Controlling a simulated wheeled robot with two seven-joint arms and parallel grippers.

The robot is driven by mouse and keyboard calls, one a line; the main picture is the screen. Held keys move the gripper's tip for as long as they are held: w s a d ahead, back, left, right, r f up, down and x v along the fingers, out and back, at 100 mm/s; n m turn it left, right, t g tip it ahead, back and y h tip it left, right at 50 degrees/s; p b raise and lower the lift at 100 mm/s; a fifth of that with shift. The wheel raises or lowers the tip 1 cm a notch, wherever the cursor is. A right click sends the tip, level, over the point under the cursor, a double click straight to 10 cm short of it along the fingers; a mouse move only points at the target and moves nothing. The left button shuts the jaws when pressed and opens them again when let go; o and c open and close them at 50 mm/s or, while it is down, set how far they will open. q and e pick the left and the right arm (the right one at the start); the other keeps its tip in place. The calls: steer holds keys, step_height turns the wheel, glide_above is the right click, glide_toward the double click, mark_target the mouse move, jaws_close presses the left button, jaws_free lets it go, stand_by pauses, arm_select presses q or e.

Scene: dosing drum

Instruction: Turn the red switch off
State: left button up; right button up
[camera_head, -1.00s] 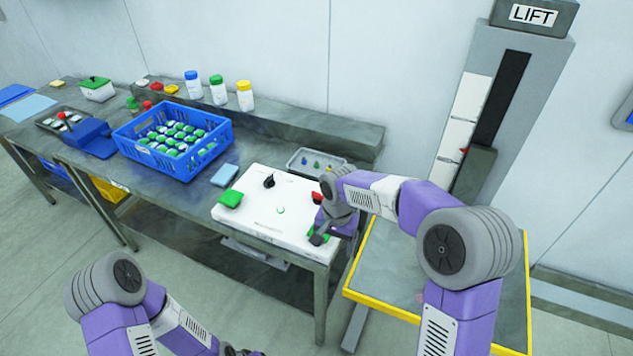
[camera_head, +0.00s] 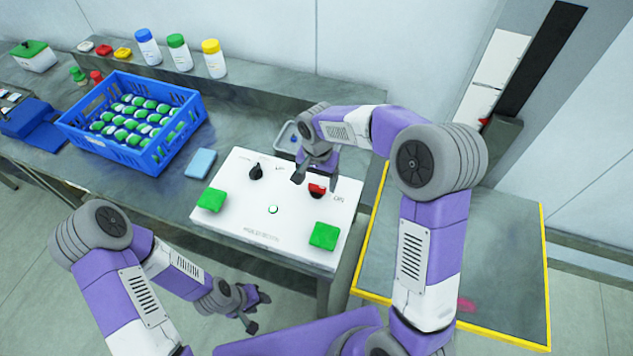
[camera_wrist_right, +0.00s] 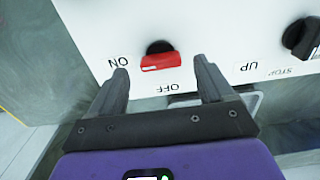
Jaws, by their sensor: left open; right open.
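The red switch (camera_head: 317,190) is on the white control panel (camera_head: 236,228), near its right side. It also shows in the right wrist view (camera_wrist_right: 160,62), with an ON label to its left and an OFF label below it. My left gripper (camera_head: 258,312) is open and empty, low in front of the table.
The panel also has a black knob (camera_head: 257,172), green pads at left (camera_head: 211,200) and right (camera_head: 324,235), and a small round button (camera_head: 273,209). A blue crate (camera_head: 140,158) and a light blue block (camera_head: 200,163) stand left. A yellow-edged platform (camera_head: 500,250) is at right.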

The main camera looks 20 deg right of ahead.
mark_target(317, 189)
steer(key=shift+f, duration=1.35)
steer(key=c, duration=1)
steer(key=shift+c, duration=0.2)
